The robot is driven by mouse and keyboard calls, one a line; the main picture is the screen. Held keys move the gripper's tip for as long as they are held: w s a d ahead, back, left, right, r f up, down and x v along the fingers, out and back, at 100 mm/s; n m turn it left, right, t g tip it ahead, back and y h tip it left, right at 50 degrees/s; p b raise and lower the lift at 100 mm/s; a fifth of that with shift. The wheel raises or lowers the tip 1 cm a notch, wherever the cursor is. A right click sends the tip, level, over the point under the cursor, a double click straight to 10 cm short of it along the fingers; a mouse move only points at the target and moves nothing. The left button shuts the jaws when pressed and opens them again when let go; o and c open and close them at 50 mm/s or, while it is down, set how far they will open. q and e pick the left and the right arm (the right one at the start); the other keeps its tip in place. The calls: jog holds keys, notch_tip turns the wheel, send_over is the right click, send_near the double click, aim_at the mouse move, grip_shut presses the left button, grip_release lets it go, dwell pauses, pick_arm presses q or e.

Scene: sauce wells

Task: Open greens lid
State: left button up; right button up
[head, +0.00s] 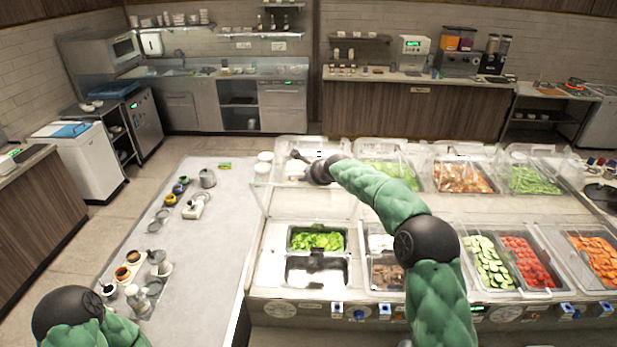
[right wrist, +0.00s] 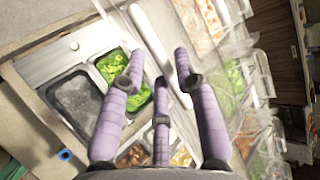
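The greens (head: 318,241) lie in a dark well at the front left of the sauce counter, and they also show in the right wrist view (right wrist: 112,66). A clear lid (head: 305,203) appears raised and tilted at the back of this well. A long white bar, seemingly its handle (right wrist: 150,35), runs between my finger tips in the right wrist view. My right gripper (head: 305,162) is beyond the well, above the lid's upper edge. Its purple fingers (right wrist: 158,58) are spread; contact with the bar is unclear. My left gripper is out of view.
An empty-looking dark well (head: 318,272) sits in front of the greens. Wells of cucumber (head: 488,262) and tomato (head: 527,262) stand to the right, with clear lids around. A grey side counter (head: 200,255) at left holds small jars and pots.

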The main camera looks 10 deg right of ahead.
jog(key=v, duration=1.2)
jog(key=s+a+f+n+g, duration=0.15)
jog(key=s+f, duration=0.25)
jog(key=f, duration=0.7)
jog(key=s+a+f+n+g, duration=0.1)
jog(key=s+f+n+g, duration=0.3)
jog(key=f, duration=0.7)
jog(key=s+a+f+n+t, duration=0.15)
jog(key=s+f, duration=0.35)
jog(key=f, duration=0.6)
jog(key=s+a+f+n+g+y, duration=0.1)
jog(key=s+a+f+n+g, duration=0.15)
jog(key=s+f, duration=0.6)
jog(key=s+a+f+n+g, duration=0.2)
jog(key=s+f+n, duration=0.1)
jog(key=s, duration=1.1)
jog(key=s+a+f+n+g+y, duration=0.1)
jog(key=s+a+f+n+g, duration=0.15)
jog(key=s+f, duration=0.6)
notch_tip(320, 180, down, 23)
jog(key=n+t+b, duration=0.1)
jog(key=b, duration=2.7)
jog(key=shift+a+n, duration=0.4)
jog(key=shift+a, duration=0.05)
